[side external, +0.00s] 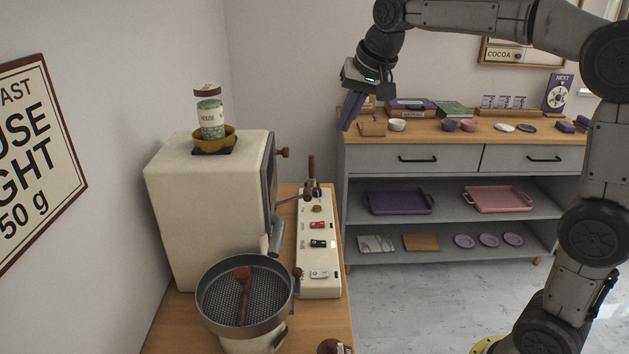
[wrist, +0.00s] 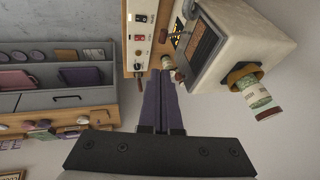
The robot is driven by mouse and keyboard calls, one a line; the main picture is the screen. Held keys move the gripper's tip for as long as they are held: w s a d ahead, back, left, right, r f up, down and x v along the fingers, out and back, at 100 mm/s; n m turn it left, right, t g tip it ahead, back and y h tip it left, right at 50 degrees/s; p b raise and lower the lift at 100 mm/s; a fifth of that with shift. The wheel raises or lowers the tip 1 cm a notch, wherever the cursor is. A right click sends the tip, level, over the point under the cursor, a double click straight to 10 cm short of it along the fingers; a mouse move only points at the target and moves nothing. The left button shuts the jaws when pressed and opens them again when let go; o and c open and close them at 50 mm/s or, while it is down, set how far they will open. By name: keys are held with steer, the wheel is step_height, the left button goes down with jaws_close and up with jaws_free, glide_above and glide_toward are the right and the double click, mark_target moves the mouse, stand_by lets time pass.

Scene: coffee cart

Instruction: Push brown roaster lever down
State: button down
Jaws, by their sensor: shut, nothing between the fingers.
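The cream roaster (side external: 205,205) stands on the wooden counter at left, and it also shows in the wrist view (wrist: 240,35). An upright brown lever handle (side external: 311,167) stands at the far end of the white switch panel (side external: 319,262). A second brown knob (side external: 282,153) sticks out from the roaster's upper front; I cannot tell for certain which is the roaster lever. My gripper (side external: 346,127) is shut and empty, its purple fingers together. It hangs above and right of both brown handles, apart from them.
A jar (side external: 209,112) sits in a brown bowl atop the roaster. A round sieve tray (side external: 244,292) is in front. A grey shelf unit (side external: 460,162) with cups and trays stands behind and right. The air between my gripper and the panel looks clear.

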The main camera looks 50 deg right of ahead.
steer(key=w+d+f+g, duration=0.1)
steer(key=w+d+f, duration=0.1)
steer(key=w+f, duration=0.2)
steer(key=shift+f, duration=0.7)
steer(key=shift+w, duration=0.15)
glide_above(292, 199)
steer(key=s+d, duration=0.4)
step_height(292, 199, down, 13)
steer(key=shift+a+r, duration=0.2)
